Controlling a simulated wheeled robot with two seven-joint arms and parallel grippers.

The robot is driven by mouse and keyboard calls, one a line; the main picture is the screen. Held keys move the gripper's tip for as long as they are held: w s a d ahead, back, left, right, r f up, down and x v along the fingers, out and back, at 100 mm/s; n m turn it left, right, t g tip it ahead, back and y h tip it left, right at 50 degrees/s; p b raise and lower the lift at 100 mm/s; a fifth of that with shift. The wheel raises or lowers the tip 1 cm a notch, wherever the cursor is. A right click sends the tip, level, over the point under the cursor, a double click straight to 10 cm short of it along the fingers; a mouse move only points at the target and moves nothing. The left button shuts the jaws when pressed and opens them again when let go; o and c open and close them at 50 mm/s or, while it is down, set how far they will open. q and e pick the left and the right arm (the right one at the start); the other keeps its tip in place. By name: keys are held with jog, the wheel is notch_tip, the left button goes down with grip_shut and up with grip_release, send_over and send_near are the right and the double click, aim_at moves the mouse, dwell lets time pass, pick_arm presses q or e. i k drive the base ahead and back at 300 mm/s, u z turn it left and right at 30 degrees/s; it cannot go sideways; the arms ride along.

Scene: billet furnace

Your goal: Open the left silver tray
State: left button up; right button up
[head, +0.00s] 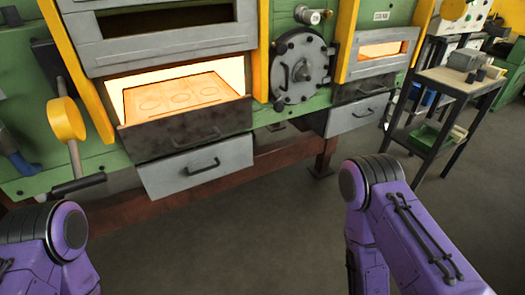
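The left silver tray (170,178) is a light grey drawer front with a dark bar handle (203,167), low on the green furnace at left centre. It sits directly below a dark tray (160,140) whose front stands out from the glowing opening. I cannot tell how far the silver tray itself stands out. Neither gripper is in view. Only my purple arms show, at the lower left and lower right, both apart from the tray.
A second silver tray (345,121) is at the right, under a smaller glowing opening (381,49). A yellow-knobbed lever (66,120) stands out at left. A round dark hatch (302,66) is between the openings. A work table (448,79) stands at right. The grey floor in front is clear.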

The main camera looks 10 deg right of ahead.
aim_at(162, 118)
jog(key=z, duration=0.75)
jog(key=i, duration=0.7)
jog(key=u, duration=0.25)
